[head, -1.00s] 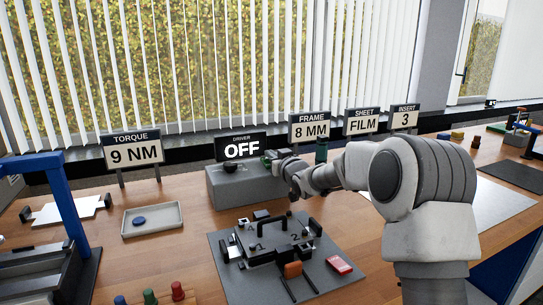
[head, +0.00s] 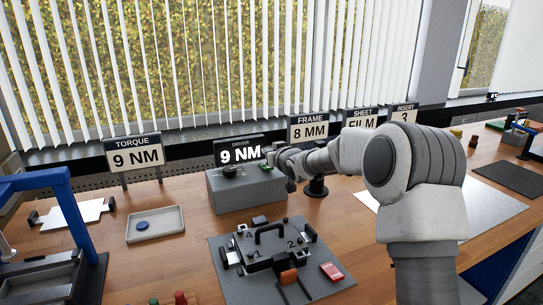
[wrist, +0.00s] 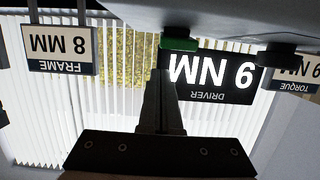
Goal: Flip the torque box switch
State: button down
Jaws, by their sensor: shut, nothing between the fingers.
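The torque box (head: 232,193) is a grey block at the back of the bench in the head view. A dark round knob (head: 230,171) sits on its top. The driver display (head: 240,151) behind it reads 9 NM and also shows upside down in the wrist view (wrist: 212,75). My gripper (head: 270,157) is shut and empty at the box's right top edge. In the wrist view its dark fingers (wrist: 163,75) reach up to a small green piece (wrist: 178,44), which looks like the switch. Whether they touch it, I cannot tell.
A torque sign (head: 134,158) reading 9 NM stands left. A frame sign (head: 308,129) reads 8 MM. A fixture on a grey mat (head: 232,288) lies in front of the box. A tray (head: 170,229) with a blue disc and a blue-framed press (head: 80,215) are left.

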jog(key=s+d+r+p, duration=0.1)
jog(key=s+d+r, duration=0.2)
jog(key=s+r, duration=0.2)
jog(key=s, duration=0.3)
jog(key=shift+d, duration=0.3)
jog(key=shift+s, duration=0.15)
jog(key=s+d+r+m+g+h, duration=0.1)
jog(key=s+d+g+h, duration=0.3)
jog(key=s, duration=0.6)
jog(key=s+d+r+m+h, duration=0.2)
jog(key=s+d, duration=0.4)
jog(key=s, duration=0.4)
jog(key=s+d+f+m+g+p, duration=0.1)
jog(key=s+f+g, duration=0.1)
jog(key=s, duration=1)
jog(key=s+d+f+m+g, duration=0.1)
jog(key=s+d+f+g, duration=0.1)
jog(key=s, duration=0.9)
notch_tip(320, 180, up, 12)
jog(key=p, duration=1.2)
jog(key=shift+a+r+p, duration=0.15)
jog(key=shift+a+p, duration=0.05)
jog(key=shift+p, duration=0.15)
